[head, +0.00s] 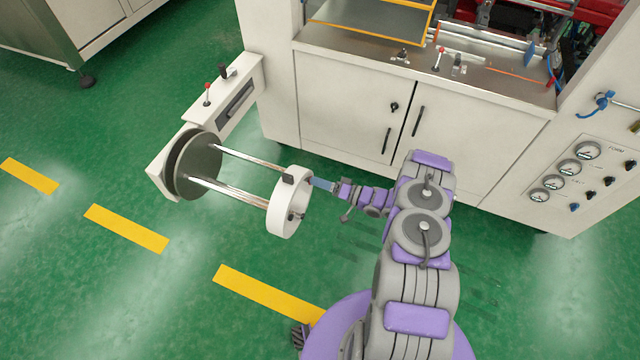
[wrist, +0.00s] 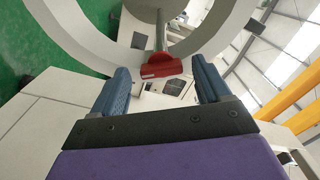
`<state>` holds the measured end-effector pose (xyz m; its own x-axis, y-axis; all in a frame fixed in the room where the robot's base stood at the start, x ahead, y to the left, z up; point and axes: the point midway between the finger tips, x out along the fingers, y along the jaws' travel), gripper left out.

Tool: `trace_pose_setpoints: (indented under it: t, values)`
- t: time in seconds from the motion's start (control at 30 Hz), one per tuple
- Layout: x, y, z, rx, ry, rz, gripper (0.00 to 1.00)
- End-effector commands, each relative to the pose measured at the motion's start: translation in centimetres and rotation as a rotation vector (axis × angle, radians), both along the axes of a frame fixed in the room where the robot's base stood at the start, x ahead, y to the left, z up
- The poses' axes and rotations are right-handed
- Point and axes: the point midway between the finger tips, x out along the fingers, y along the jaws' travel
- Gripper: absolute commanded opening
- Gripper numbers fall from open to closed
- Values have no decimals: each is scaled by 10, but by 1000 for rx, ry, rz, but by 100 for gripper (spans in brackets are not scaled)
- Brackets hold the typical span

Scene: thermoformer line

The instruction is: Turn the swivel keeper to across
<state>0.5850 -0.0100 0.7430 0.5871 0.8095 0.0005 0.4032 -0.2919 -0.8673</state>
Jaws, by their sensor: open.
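My gripper (head: 322,184) is open, with its blue fingers close to the right side of a white ring (head: 281,216). In the wrist view my gripper (wrist: 159,72) has its two fingers apart, and a red block (wrist: 161,67) at the end of a grey bar (wrist: 161,32) appears between the fingertips. No contact with the fingers is clear. This may be the swivel keeper, but I cannot tell for sure. The white ring (wrist: 68,40) curves behind it. In the head view a dark block (head: 288,179) sits at the ring's top, and the keeper cannot be made out.
Two metal rods (head: 228,191) join the ring to a round grey plate (head: 198,164) on a white bracket. A white machine cabinet (head: 345,100) stands behind my gripper. Green floor (head: 190,290) with yellow dashes lies open at the front left.

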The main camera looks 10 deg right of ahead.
Motion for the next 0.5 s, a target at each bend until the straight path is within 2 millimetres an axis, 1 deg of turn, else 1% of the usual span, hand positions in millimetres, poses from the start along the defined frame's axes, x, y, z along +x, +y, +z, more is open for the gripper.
trace_pose_setpoints:
  t: [0.1,0.37,0.5]
  values:
    - [3,3,0,0,0,0,77]
    - [3,3,0,0,-1,-1,76]
    - [3,3,0,0,-1,-1,62]
